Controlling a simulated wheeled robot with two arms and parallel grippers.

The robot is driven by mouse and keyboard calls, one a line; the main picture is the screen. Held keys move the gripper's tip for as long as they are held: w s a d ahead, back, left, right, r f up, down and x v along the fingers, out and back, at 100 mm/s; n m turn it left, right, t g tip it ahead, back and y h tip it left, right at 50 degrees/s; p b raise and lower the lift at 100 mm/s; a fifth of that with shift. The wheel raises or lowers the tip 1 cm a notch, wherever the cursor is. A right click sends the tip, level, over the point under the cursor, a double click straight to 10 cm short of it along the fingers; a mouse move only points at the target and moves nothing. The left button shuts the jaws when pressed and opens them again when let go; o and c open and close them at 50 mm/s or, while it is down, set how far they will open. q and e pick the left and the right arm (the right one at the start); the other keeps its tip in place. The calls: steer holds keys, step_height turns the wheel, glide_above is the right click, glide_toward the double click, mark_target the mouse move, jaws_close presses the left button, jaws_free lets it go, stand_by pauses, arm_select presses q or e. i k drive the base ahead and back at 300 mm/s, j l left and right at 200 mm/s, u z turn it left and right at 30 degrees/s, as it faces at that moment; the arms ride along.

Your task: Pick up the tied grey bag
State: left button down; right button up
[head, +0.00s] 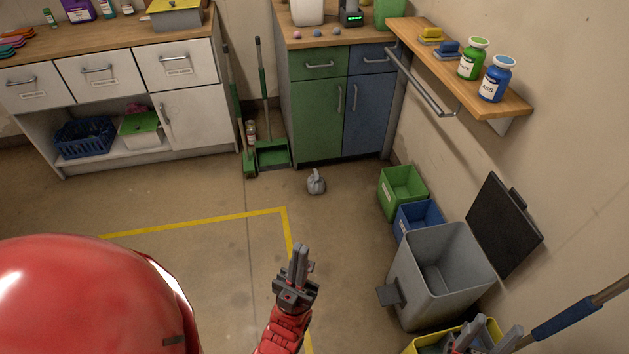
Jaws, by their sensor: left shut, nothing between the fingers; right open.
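The tied grey bag (316,183) is small and round with a knotted top. It sits upright on the bare floor in front of the green cabinet, beyond the yellow floor line. My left gripper (300,256) shows below it in the head view, shut and empty, apart from the bag. My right gripper (490,333) is at the bottom right edge, partly cut off, open and far from the bag. It overlaps the yellow-rimmed container in the picture.
The grey bin (440,278) stands open at right, with green (402,190) and blue (417,218) boxes behind it. A green dustpan (272,154) and brooms lean behind the bag. A yellow-rimmed container (424,345) is at bottom right. The floor around the bag is clear.

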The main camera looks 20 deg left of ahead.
mark_target(316, 185)
steer(key=i+j, duration=0.3)
steer(key=j, duration=0.15)
steer(key=i+j, duration=0.3)
steer(key=j, duration=0.15)
steer(key=i+j, duration=0.3)
steer(key=j, duration=0.15)
steer(key=i+j, duration=0.3)
steer(key=j, duration=0.2)
steer(key=i+j, duration=0.3)
steer(key=j, duration=0.15)
steer(key=i+j, duration=0.3)
steer(key=j, duration=0.15)
steer(key=i+j, duration=0.25)
steer(key=j, duration=0.2)
steer(key=i+j, duration=0.3)
steer(key=j, duration=0.15)
steer(key=i+z, duration=0.05)
